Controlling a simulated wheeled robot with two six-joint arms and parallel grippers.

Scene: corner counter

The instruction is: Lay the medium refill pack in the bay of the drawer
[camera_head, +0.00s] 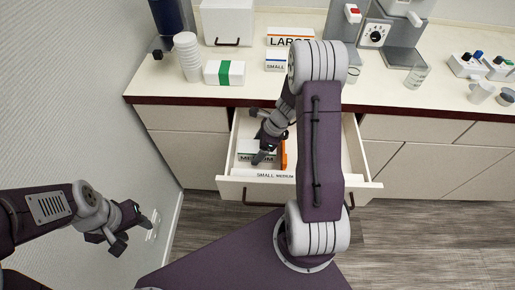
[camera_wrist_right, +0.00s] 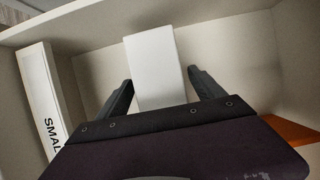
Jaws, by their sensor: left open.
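The drawer (camera_head: 222,163) stands open below the counter. A white pack (camera_head: 258,147) lies in its left part, with a MEDIUM label on the side facing me. My right gripper (camera_head: 257,135) reaches down into the drawer over this part. In the right wrist view, a plain white pack (camera_wrist_right: 155,62) lies between the two fingers of my right gripper (camera_wrist_right: 160,78). The fingers are apart, with a gap beside the pack on the right. My left gripper (camera_head: 132,229) is open and empty, left of the drawer and away from it.
An orange piece (camera_head: 291,150) stands right of the pack inside the drawer. LARGE (camera_head: 290,36) and SMALL (camera_head: 276,60) boxes, a green-banded box (camera_head: 224,73) and stacked cups (camera_head: 187,57) stand on the counter.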

